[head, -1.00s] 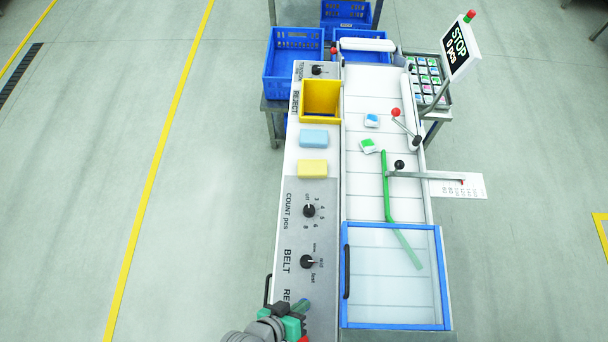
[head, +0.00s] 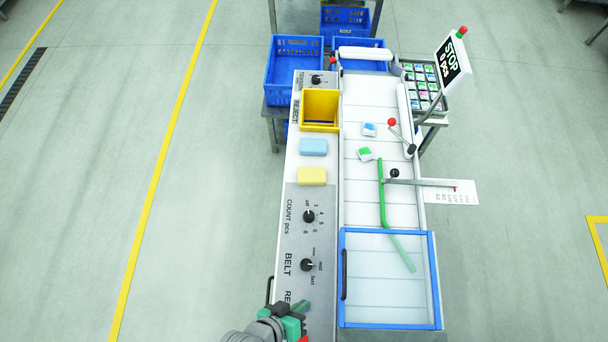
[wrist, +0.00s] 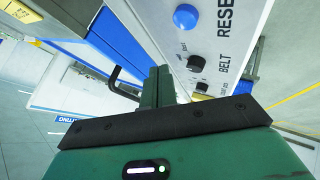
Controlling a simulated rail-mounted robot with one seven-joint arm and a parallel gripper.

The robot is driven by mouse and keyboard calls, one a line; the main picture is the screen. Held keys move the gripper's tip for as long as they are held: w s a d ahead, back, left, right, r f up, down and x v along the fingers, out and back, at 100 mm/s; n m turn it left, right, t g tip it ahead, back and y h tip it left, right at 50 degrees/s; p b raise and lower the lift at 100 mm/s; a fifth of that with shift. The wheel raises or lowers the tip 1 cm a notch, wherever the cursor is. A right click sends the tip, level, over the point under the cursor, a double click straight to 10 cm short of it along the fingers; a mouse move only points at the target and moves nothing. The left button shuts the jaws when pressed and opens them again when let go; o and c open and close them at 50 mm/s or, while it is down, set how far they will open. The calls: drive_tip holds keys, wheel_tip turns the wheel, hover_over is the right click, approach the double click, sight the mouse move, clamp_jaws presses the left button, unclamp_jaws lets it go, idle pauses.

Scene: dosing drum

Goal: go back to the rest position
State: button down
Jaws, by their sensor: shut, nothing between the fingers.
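My gripper (head: 303,307) is at the bottom of the head view, over the near end of the control panel (head: 296,238), by the partly hidden "RE..." lettering. In the wrist view the green fingers (wrist: 161,82) are together, with nothing seen between them. They point toward the panel, near a black handle (wrist: 124,84) on the blue-framed cover. The blue RESET button (wrist: 187,17) and the BELT knob (wrist: 197,63) show beyond the fingers, apart from them.
The blue-framed clear cover (head: 344,235) lies over the near belt. Two small packets, one blue (head: 368,129) and one green (head: 365,154), lie on the white belt (head: 365,98). The floor at left is clear.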

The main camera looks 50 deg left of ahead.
idle(0.8)
drive_tip(key=w+a+r+m+t+p, duration=0.2)
drive_tip(key=w+r+m+t+p, duration=0.15)
drive_tip(key=w+r, duration=1.6)
drive_tip(key=w+d+r+m+t, duration=0.1)
drive_tip(key=w+r+t, duration=0.15)
drive_tip(key=r, duration=0.85)
drive_tip(key=w+d+r+m+t, duration=0.2)
drive_tip(key=w+r, duration=0.2)
drive_tip(key=r, duration=0.8)
drive_tip(key=s+d+r+t+p, duration=0.1)
drive_tip(key=s+d+r+t, duration=0.1)
drive_tip(key=r, duration=1.1)
drive_tip(key=s+d+r+m+t+p, duration=0.1)
drive_tip(key=s+d+r+t, duration=0.1)
drive_tip(key=r, duration=1.1)
drive_tip(key=s+d+r+m+t+p, duration=0.1)
drive_tip(key=s+d+r+t+p, duration=0.1)
drive_tip(key=r, duration=1.1)
drive_tip(key=shift+s+t+y, duration=0.3)
drive_tip(key=shift+s+t, duration=0.2)
drive_tip(key=shift+t, duration=0.4)
